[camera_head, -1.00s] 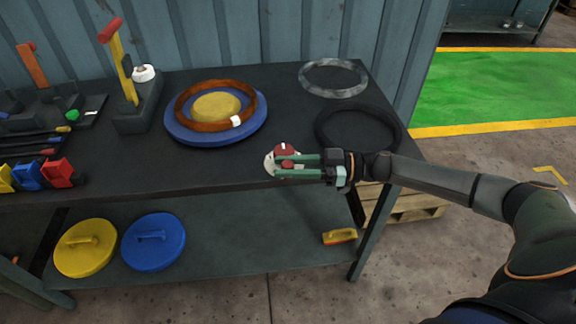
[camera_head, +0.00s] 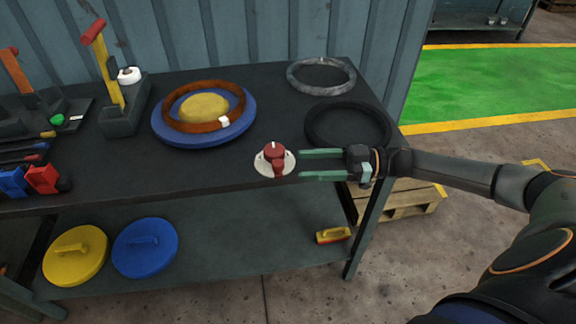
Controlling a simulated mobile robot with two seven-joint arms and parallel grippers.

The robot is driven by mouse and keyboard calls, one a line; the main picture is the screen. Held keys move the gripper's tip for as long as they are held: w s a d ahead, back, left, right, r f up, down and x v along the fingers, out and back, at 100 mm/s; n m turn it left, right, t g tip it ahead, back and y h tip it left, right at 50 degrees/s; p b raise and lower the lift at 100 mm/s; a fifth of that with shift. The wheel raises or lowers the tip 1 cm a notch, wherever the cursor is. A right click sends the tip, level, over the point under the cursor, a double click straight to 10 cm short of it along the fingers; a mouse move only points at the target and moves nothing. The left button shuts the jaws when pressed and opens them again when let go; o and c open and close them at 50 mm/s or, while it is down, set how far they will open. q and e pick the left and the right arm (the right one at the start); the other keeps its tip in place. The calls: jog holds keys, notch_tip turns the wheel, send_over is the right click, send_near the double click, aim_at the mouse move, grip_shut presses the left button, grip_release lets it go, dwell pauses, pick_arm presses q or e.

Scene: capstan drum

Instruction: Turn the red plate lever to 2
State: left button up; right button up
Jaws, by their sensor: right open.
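The red plate lever (camera_head: 275,156) stands on a round white plate (camera_head: 263,166) near the front edge of the dark bench. Its narrow arm points toward the front edge, slightly right, and a small white mark shows at its back. Any numbers on the plate are too small to read. My right gripper (camera_head: 301,165) is open and empty, just right of the lever. Its two green fingers point left toward the lever, apart from it. My left gripper is not in view.
A blue disc (camera_head: 165,130) with a brown ring (camera_head: 185,124) lies behind left of the lever. A black ring (camera_head: 347,143) and a grey ring (camera_head: 320,90) lie behind right. A yellow-topped red block (camera_head: 333,235) sits on the lower shelf.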

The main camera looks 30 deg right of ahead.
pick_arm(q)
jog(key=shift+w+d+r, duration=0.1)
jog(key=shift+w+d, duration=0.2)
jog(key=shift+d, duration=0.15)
pick_arm(e)
jog(key=v, duration=0.5)
jog(key=shift+d, duration=0.1)
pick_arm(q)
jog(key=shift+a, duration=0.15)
